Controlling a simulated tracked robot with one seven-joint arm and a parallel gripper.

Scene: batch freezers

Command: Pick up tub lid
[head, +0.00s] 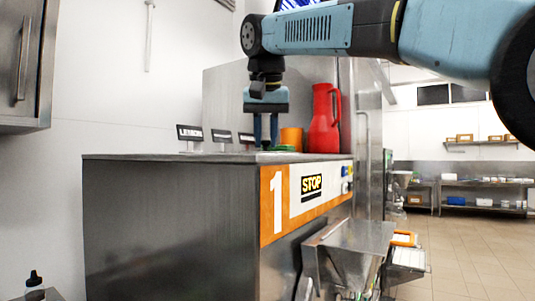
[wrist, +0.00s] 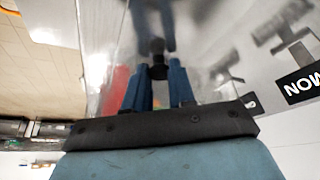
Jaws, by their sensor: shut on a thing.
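My gripper (head: 266,145) points straight down at the steel top of the machine marked 1. In the wrist view its blue fingers close around a small black knob (wrist: 158,70), which I take to be the handle of the tub lid. The lid's outline cannot be made out; shiny steel lies around the knob, with a reflection of the fingers. In the head view the fingers hide most of the knob. I cannot tell whether the lid is lifted.
Right of my gripper stand a low green item (head: 285,148), an orange cup (head: 291,137) and a tall red jug (head: 322,120). Small black label signs (head: 190,133) stand to the left. A steel hopper (head: 350,250) juts from the machine's front. The front part of the top is bare.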

